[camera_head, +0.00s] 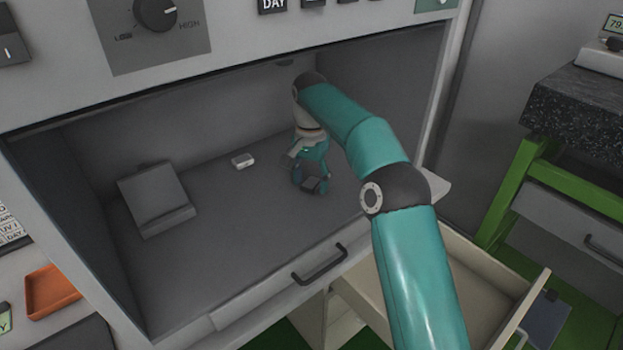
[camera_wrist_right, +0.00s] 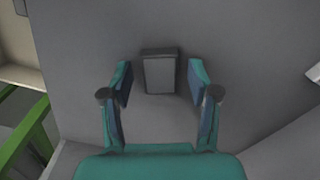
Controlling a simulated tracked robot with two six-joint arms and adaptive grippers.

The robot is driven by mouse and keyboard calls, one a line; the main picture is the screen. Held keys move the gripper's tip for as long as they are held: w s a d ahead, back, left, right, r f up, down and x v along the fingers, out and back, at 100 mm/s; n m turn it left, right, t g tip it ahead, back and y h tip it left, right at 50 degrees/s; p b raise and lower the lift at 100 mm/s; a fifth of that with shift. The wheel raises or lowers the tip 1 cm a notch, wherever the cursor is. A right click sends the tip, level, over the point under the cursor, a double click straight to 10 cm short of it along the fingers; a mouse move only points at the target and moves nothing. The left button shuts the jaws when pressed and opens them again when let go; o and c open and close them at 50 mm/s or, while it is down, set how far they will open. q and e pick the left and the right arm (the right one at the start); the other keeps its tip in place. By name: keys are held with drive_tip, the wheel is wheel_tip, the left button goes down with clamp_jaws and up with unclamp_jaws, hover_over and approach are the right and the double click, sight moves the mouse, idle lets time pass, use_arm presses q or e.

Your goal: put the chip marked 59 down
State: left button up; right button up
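A small dark grey chip (camera_wrist_right: 160,74) lies flat on the grey chamber floor in the right wrist view, between and slightly beyond my right fingertips. Bare floor shows between it and each finger, so I see no contact. No number can be read on it. My right gripper (camera_wrist_right: 160,82) is open, with its two teal and dark fingers spread. In the head view my right gripper (camera_head: 310,180) is low inside the chamber, right of its middle, close over the floor. A dark piece at its fingertips seems to be the chip (camera_head: 311,185). My left gripper is out of view.
Inside the chamber (camera_head: 250,230), a small white block (camera_head: 243,160) lies left of my gripper, and a grey stand (camera_head: 155,195) is further left. An open drawer (camera_head: 480,275) is at the lower right. An orange tray (camera_head: 50,291) sits at the left. The chamber floor's front is clear.

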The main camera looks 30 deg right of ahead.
sight(311, 183)
drive_tip(key=shift+r, duration=0.1)
wheel_tip(311, 183, up, 8)
drive_tip(key=p, duration=0.4)
drive_tip(key=shift+f, duration=0.2)
idle(0.3)
